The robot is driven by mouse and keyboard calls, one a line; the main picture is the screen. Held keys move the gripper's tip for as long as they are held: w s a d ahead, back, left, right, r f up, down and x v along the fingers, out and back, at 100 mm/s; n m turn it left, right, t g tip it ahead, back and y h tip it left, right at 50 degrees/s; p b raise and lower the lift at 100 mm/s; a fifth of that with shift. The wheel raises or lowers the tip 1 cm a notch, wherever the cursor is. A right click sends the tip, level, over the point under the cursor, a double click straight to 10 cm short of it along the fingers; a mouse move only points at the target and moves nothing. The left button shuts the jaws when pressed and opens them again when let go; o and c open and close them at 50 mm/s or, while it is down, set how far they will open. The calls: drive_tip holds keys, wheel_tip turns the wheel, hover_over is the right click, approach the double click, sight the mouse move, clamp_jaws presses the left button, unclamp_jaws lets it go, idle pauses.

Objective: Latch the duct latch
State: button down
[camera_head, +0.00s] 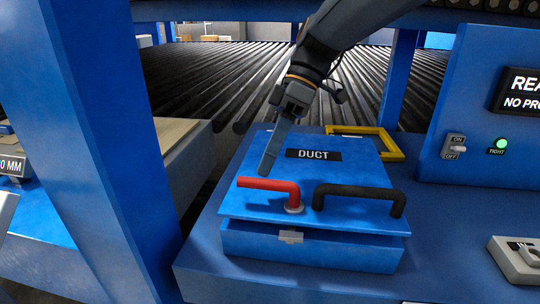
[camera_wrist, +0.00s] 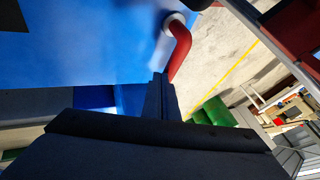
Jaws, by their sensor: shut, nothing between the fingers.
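The duct latch is a red bent handle (camera_head: 268,186) on a round pivot at the front of the blue lid (camera_head: 240,209) marked DUCT. Its long arm points left along the lid's front edge. The lid sits slightly raised at the front above the blue duct box (camera_head: 310,247). A small grey catch (camera_head: 291,236) is on the box front below the pivot. My gripper (camera_head: 266,170) is shut and empty, its tip just behind the red handle's left part. In the wrist view the shut fingers (camera_wrist: 160,85) reach beside the red handle (camera_wrist: 180,50); I cannot tell whether they touch.
A black fixed handle (camera_head: 358,192) stands on the lid right of the latch. A yellow frame (camera_head: 385,140) lies behind the lid. A blue post (camera_head: 100,120) rises at left. A control panel (camera_head: 490,110) with a lit green lamp stands at right.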

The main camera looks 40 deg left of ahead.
drive_tip(key=shift+w+a+r+p, duration=0.2)
drive_tip(key=shift+w+a+p, duration=0.1)
drive_tip(key=shift+w+a, duration=0.05)
drive_tip(key=w+f+v, duration=0.1)
drive_tip(key=v, duration=1)
drive_tip(key=shift+w+a+r, duration=0.3)
drive_tip(key=shift+w+a, duration=0.25)
drive_tip(key=shift+a, duration=0.05)
